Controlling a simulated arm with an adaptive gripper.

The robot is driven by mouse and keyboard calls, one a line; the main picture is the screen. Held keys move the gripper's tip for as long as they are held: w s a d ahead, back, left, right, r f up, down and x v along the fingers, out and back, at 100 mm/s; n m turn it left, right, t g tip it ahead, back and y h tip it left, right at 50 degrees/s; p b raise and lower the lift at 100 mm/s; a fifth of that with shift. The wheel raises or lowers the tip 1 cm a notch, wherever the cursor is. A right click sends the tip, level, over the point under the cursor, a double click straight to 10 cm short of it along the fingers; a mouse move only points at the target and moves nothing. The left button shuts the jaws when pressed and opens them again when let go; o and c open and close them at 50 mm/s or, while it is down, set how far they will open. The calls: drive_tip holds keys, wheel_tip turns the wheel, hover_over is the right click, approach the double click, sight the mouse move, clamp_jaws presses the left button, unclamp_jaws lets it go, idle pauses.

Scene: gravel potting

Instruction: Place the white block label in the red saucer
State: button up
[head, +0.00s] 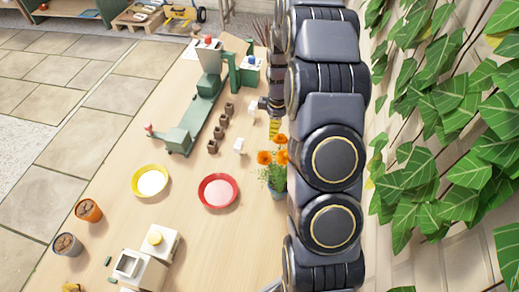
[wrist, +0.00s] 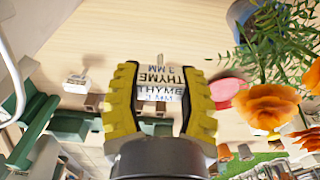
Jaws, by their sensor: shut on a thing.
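My gripper (wrist: 159,70) has yellow ribbed fingers and is shut on a white block label (wrist: 160,93) printed with THYME and 3 MM. In the head view my gripper (head: 273,128) is above the far right part of the table, beyond the orange flowers. The label cannot be clearly made out there. The red saucer (head: 201,190) lies on the table, nearer and to the left of my gripper, with a pale pink inside. A pinkish-red patch at the right finger in the wrist view looks like part of it, partly hidden. Another small white block (head: 239,146) stands beyond the saucer.
A pot of orange flowers (head: 265,158) stands close right of the red saucer. A yellow saucer (head: 135,181) lies to its left. Several brown cups (head: 222,121) and a green stand (head: 178,140) are beyond. The table between the saucers is clear.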

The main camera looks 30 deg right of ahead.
sight(219, 192)
drive_tip(key=shift+a+r, duration=0.1)
drive_tip(key=shift+r, duration=0.4)
drive_tip(key=a, duration=1)
drive_tip(key=shift+a+f, duration=0.2)
drive_tip(key=shift+a, duration=0.1)
drive_tip(key=s+a, duration=0.1)
drive_tip(key=a, duration=0.2)
drive_tip(key=s+a, duration=0.1)
drive_tip(key=a, duration=0.4)
drive_tip(key=shift+s+a+f, duration=0.3)
drive_tip(key=shift+s+a, duration=0.05)
drive_tip(key=shift+s, duration=0.05)
drive_tip(key=shift+a+f, duration=0.15)
drive_tip(key=shift+f, duration=3.8)
drive_tip(key=shift+f, duration=0.1)
drive_tip(key=o, duration=0.8)
drive_tip(key=shift+o, duration=0.2)
